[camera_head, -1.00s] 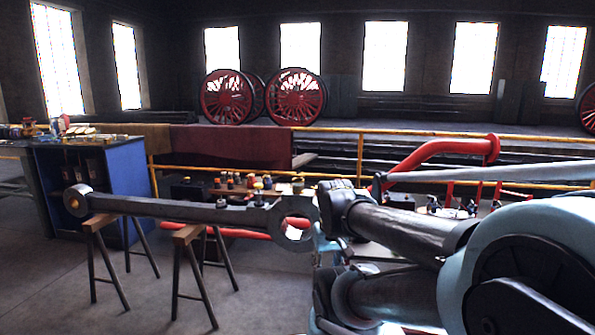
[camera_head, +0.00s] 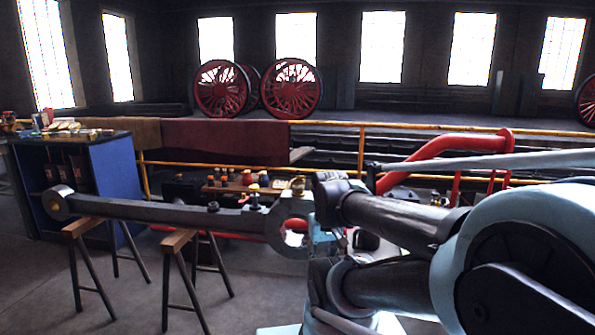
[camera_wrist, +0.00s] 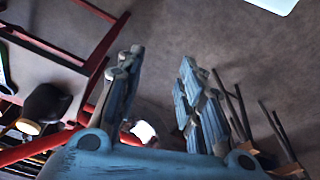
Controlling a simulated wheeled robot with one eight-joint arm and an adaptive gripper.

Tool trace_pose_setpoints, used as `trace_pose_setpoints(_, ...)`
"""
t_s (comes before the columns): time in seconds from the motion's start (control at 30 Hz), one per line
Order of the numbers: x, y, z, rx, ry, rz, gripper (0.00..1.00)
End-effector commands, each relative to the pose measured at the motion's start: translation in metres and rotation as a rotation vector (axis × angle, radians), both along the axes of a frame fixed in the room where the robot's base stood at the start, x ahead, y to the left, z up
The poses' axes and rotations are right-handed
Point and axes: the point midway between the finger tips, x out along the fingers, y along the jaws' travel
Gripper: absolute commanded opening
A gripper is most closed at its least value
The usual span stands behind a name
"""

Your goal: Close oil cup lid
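A long dark steel rod (camera_head: 150,209) lies across two trestles in the head view, its large ring end at the right. A small brass-coloured fitting, apparently the oil cup (camera_head: 297,186), stands on top of that ring end. It is too small to tell how its lid stands. My gripper (camera_wrist: 160,98) shows two blue fingers spread apart with nothing held between them. In the head view my gripper (camera_head: 325,240) is close beside the ring end, partly hidden by it and by my arm. I cannot tell the oil cup in the wrist view.
Wooden-topped trestles (camera_head: 82,227) carry the rod. A blue cabinet (camera_head: 115,180) stands at left. Behind the rod are a low bench with several bottles and jars, a yellow railing (camera_head: 362,150) and a red pipe (camera_head: 450,143). A dark bottle-like object (camera_wrist: 45,105) shows in the wrist view.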

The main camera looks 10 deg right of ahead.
Motion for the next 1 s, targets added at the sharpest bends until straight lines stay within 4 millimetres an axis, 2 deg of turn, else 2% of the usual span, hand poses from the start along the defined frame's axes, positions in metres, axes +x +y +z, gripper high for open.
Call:
trace_pose_setpoints(0.1, -0.006, 0.000, 0.008, 0.001, -0.010, -0.002, 0.35)
trace_pose_setpoints(0.17, -0.002, 0.000, 0.015, 0.001, -0.009, -0.006, 0.35)
trace_pose_setpoints(0.27, 0.013, 0.000, 0.036, 0.003, 0.000, -0.019, 0.35)
trace_pose_setpoints(0.37, 0.035, 0.001, 0.067, 0.007, 0.011, -0.036, 0.35)
trace_pose_setpoints(0.7, 0.127, 0.002, 0.167, 0.019, 0.056, -0.114, 0.35)
trace_pose_setpoints(1.0, 0.218, 0.002, 0.235, 0.025, 0.094, -0.182, 0.35)
